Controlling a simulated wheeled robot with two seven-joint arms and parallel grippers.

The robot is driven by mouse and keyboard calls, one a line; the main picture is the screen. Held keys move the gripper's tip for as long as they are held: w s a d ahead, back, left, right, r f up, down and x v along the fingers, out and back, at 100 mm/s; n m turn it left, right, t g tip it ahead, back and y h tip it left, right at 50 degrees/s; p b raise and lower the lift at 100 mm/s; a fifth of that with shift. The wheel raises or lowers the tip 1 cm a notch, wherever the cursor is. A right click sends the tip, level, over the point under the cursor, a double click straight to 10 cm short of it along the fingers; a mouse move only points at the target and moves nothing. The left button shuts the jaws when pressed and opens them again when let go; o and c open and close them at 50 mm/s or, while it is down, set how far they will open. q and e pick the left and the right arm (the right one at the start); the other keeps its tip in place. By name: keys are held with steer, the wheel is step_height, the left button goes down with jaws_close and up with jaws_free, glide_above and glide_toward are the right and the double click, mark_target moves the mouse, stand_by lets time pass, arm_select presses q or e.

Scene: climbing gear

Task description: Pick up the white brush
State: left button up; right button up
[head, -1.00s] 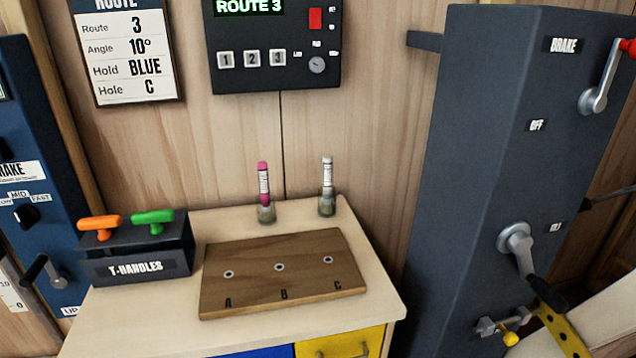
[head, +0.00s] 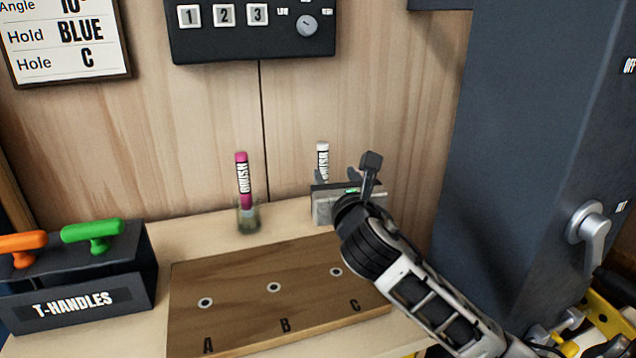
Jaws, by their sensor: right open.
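The white brush (head: 322,158) stands upright at the back right of the table, its white top and dark lettering showing. Its lower part and its glass holder are hidden behind my right gripper. My left gripper is not in view.
A pink brush (head: 243,182) stands in a glass jar (head: 249,217) to the left. A wooden board (head: 235,313) with holes A, B and C lies in front. A T-handles box (head: 80,280) is at left. A dark cabinet (head: 530,150) with cranks stands close on the right.

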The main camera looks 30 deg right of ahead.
mark_target(324, 152)
steer(key=x, duration=0.7)
steer(key=shift+w+d, duration=0.15)
steer(key=shift+w, duration=0.25)
steer(key=x, duration=0.5)
steer(key=shift+r, duration=0.15)
jaws_close()
